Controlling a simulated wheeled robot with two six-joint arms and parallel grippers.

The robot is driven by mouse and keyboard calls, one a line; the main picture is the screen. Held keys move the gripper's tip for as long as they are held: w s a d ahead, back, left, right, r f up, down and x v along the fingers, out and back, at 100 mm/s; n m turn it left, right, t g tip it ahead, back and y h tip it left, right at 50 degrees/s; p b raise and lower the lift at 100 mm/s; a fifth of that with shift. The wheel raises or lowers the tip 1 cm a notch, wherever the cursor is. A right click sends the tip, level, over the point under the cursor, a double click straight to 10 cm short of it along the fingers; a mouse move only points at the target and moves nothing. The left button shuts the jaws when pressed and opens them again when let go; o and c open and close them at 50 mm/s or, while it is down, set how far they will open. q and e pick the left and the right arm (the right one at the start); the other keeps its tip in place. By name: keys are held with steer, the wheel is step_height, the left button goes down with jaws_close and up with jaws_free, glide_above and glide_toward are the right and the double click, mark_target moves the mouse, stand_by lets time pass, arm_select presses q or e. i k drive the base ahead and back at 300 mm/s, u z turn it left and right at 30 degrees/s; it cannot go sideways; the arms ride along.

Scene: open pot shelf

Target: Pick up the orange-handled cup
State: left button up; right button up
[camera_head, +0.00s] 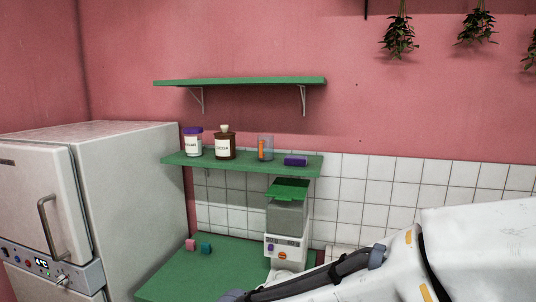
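The orange-handled cup (269,148) stands upright on the lower green shelf (222,166). It looks clear or greyish, with its orange handle facing me toward the left of the cup. Neither of my grippers shows in the head view. One of my arms crosses the lower right, well below the shelf, and its far end runs out at the bottom edge. Nothing is touching the cup.
An upper shelf (240,82) hangs above. Below are a green-topped dispenser (287,222) and green counter (215,274). A fridge (135,190) stands left.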

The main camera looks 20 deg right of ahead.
mark_target(266, 142)
steer(key=u, duration=0.7)
steer(key=i, duration=1.15)
steer(key=z, duration=0.1)
